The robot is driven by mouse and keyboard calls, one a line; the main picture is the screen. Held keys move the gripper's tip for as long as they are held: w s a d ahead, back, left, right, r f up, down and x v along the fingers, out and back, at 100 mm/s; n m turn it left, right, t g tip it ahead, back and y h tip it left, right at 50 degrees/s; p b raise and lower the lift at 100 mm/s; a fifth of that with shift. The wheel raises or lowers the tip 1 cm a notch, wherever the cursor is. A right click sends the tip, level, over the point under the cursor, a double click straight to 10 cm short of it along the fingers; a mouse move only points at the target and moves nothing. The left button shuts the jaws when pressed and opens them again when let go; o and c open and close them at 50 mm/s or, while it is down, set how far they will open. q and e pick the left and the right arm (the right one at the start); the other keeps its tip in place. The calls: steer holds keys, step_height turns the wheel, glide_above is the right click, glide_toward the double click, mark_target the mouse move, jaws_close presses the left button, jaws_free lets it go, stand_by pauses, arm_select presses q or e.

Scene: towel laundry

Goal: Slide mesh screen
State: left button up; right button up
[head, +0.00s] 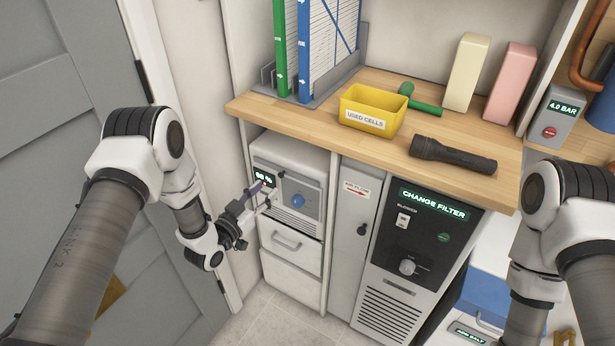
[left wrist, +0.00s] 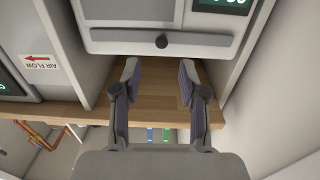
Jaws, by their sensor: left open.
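I cannot pick out a mesh screen for certain. My left gripper (head: 264,195) is open in front of that unit. In the left wrist view its two fingers (left wrist: 159,75) stand apart with nothing between them, pointing toward the knob and short of it. My right arm shows at the right, but its gripper is out of view.
A wooden counter (head: 320,118) overhangs the units, with a yellow bin (head: 372,110), a flashlight (head: 452,155) and a rack of framed panels (head: 322,50) on it. A narrow air-flow panel (head: 350,225) and a blower unit (head: 415,255) stand to the right. A grey door (head: 60,70) is at the left.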

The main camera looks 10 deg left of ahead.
mark_target(280, 176)
arm_select(q)
steer(key=x, duration=0.6)
steer(key=shift+w+f, duration=0.1)
steer(key=shift+f, duration=0.05)
steer(key=shift+w+d, duration=0.1)
steer(key=shift+w, duration=0.25)
jaws_close()
